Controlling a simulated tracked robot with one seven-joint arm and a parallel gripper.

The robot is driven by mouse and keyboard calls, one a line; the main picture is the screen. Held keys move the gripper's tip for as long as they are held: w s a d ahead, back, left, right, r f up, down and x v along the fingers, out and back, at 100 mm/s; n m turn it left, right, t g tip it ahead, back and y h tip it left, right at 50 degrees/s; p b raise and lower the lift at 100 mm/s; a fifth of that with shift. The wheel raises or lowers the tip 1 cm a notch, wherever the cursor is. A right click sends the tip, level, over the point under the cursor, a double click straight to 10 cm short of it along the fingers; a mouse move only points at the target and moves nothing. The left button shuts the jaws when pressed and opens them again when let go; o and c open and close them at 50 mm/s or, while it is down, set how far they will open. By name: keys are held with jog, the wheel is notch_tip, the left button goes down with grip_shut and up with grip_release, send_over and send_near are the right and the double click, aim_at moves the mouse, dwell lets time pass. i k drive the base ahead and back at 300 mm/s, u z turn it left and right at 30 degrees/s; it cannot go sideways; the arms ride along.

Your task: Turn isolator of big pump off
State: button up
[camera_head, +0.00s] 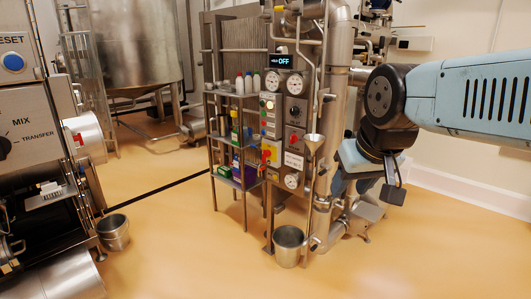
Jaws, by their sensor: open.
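The control stand (281,120) is in the middle of the view, with gauges, buttons and a lit display reading OFF (283,61). A red knob (293,139) sits on its right panel, and a yellow unit with a red part (270,153) sits lower left. The labels are too small to read, so I cannot tell which is the big pump's isolator or how it is turned. My gripper (343,187) hangs below my wrist, right of the stand and apart from these controls. It is open; its fingertips are partly hidden and I see nothing held.
A shelf rack (209,131) with bottles and boxes stands left of the panels. A metal bucket (288,246) stands on the floor in front, and another bucket (113,233) at left. Pipes (338,75) rise behind my wrist. Open floor (190,255) lies between the buckets.

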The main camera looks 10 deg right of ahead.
aim_at(266, 154)
jog(key=i, duration=0.85)
jog(key=u, duration=0.05)
